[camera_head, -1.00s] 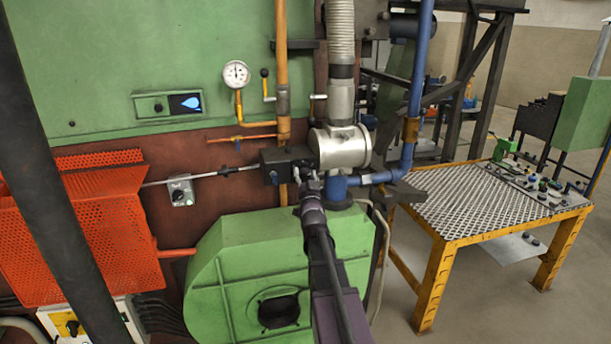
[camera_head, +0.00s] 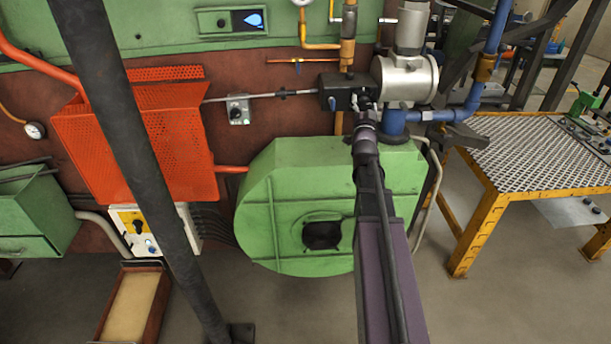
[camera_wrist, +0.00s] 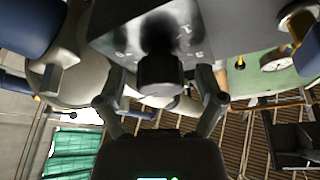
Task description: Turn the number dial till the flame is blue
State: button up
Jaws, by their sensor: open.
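The number dial (camera_wrist: 160,84) is a dark round knob in the wrist view. It sits on a grey metal face with small numbers around it, partly lost in glare and shadow. In the head view it is on the black box (camera_head: 335,92) beside the silver valve body, mostly hidden by my arm. My gripper (camera_wrist: 162,92) is open, with one finger on each side of the knob and visible gaps between. My gripper also shows at the black box in the head view (camera_head: 363,98). The flame display (camera_head: 252,20) on the green wall shows a blue flame.
The silver valve body (camera_head: 405,78) and blue pipe (camera_head: 462,107) are close to the right. A green blower housing (camera_head: 290,200) stands below. An orange perforated guard (camera_head: 180,150) is at left, a yellow-framed table (camera_head: 475,225) at right.

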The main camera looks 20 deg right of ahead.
jog(key=shift+m+g+h+p, duration=0.5)
jog(key=shift+m+h, duration=0.1)
jog(key=shift+m, duration=1.2)
jog(key=b+v, duration=0.5)
jog(key=v, duration=0.9)
jog(key=w+a+f+n+g+y+p, duration=0.3)
jog(key=a+f+n+g+y, duration=0.4)
jog(key=a+f, duration=0.5)
jog(key=shift+a+f+n+y, duration=0.35)
jog(key=shift+a+n+y, duration=0.85)
jog(key=shift+a+y, duration=0.9)
jog(key=shift+s+a+h, duration=0.1)
jog(key=shift+a+h, duration=0.2)
